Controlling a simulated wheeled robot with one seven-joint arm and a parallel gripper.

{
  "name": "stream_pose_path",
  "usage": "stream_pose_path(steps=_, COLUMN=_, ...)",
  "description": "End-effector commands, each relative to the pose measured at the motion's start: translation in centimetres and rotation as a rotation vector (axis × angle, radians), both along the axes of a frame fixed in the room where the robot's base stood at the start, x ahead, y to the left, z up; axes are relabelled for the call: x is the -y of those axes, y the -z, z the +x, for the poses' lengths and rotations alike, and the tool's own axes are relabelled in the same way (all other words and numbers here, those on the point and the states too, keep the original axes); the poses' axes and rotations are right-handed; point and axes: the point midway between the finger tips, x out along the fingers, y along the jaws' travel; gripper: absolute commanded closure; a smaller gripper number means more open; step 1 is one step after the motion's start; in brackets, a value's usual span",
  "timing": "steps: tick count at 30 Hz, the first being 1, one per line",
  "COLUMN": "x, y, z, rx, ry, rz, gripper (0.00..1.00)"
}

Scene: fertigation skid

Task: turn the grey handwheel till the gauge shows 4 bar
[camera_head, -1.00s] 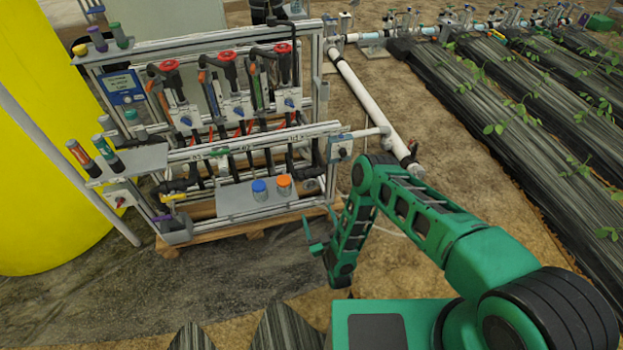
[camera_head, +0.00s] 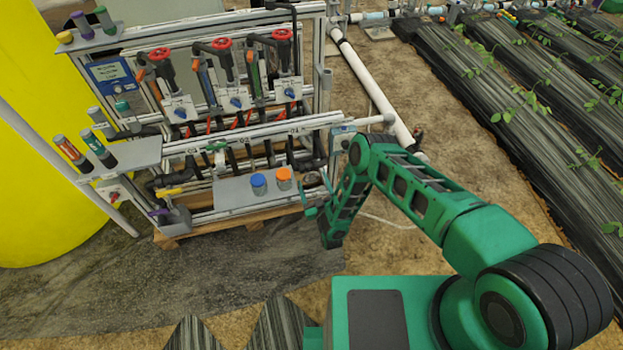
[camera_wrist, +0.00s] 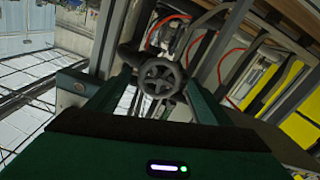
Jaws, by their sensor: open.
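The grey handwheel (camera_wrist: 160,77) is a dark spoked wheel in the middle of the wrist view, facing the camera. My gripper (camera_wrist: 158,80) is open, with one finger to the left of the wheel and one to the right. I cannot tell whether either finger touches it. In the head view my gripper (camera_head: 313,205) is at the skid's lower right corner, small and partly hidden by my arm. I cannot make out a gauge reading in either view.
The skid frame (camera_head: 260,128) carries several red-handled valves (camera_head: 222,43). An orange-lidded jar (camera_head: 283,178) and a blue-lidded jar (camera_head: 259,183) stand on its low shelf near my gripper. A white pipe (camera_head: 372,82) runs behind my arm.

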Motion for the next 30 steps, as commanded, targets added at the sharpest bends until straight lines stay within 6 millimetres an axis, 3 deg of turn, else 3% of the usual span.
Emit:
stream_pose_path(steps=6, x=-0.6, y=0.0, z=2.1, rx=0.0, ry=0.0, rz=0.0, gripper=0.26)
stream_pose_path(steps=17, x=-0.7, y=0.0, z=2.6, rx=-0.001, ry=0.0, rz=0.0, gripper=0.26)
stream_pose_path(steps=22, x=-0.7, y=0.0, z=2.5, rx=-0.001, ry=0.0, rz=0.0, gripper=0.65)
stream_pose_path(steps=30, x=-0.7, y=0.0, z=2.5, rx=0.027, ry=0.0, rz=-0.096, gripper=0.68)
